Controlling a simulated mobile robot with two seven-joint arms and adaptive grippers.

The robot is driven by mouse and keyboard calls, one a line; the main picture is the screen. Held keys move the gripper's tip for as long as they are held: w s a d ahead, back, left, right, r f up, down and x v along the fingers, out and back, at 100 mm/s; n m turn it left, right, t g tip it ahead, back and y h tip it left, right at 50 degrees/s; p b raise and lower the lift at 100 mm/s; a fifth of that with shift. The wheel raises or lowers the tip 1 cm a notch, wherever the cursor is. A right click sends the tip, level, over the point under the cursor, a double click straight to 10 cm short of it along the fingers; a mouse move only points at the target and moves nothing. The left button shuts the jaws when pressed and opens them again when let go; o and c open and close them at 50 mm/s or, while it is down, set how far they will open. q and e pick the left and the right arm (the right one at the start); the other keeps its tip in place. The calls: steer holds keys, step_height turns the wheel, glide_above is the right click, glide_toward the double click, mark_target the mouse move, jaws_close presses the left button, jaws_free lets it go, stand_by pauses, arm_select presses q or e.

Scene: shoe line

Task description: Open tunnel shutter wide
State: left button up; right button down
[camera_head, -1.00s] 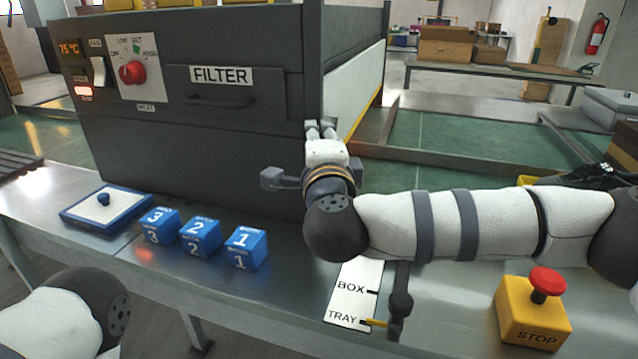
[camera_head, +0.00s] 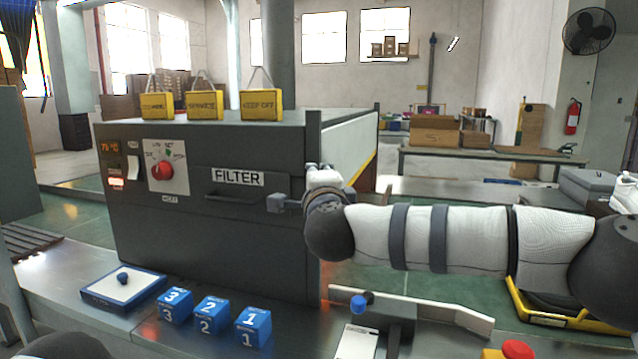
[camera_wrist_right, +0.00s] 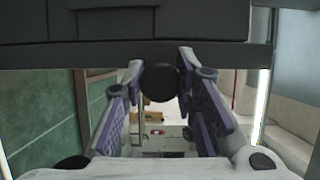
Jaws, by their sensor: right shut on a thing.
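The dark grey tunnel (camera_head: 230,245) stands on the steel bench. A white panel (camera_head: 345,142) with a yellow lower edge shows at its right end. I cannot tell whether this panel is the shutter. My right gripper (camera_head: 316,172) is at the tunnel's near right corner, level with the FILTER label. In the right wrist view, my right fingers (camera_wrist_right: 160,98) stand on both sides of a round black knob (camera_wrist_right: 160,82), just below a dark horizontal edge (camera_wrist_right: 150,54). Open space shows beyond and below it. My left gripper is out of view.
Several blue numbered blocks (camera_head: 252,327) and a blue-rimmed tray (camera_head: 95,303) lie on the bench before the tunnel. A blue knob (camera_head: 359,304), a pale bar (camera_head: 440,305) and a red stop button (camera_head: 518,350) are at the front right. Yellow signs (camera_head: 205,105) stand on top.

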steer(key=c, duration=1.3)
jaws_free()
steer(key=shift+a+f, duration=0.1)
steer(key=shift+a, duration=0.05)
steer(key=s, duration=0.8)
steer(key=s+d, duration=0.1)
steer(key=s, duration=0.3)
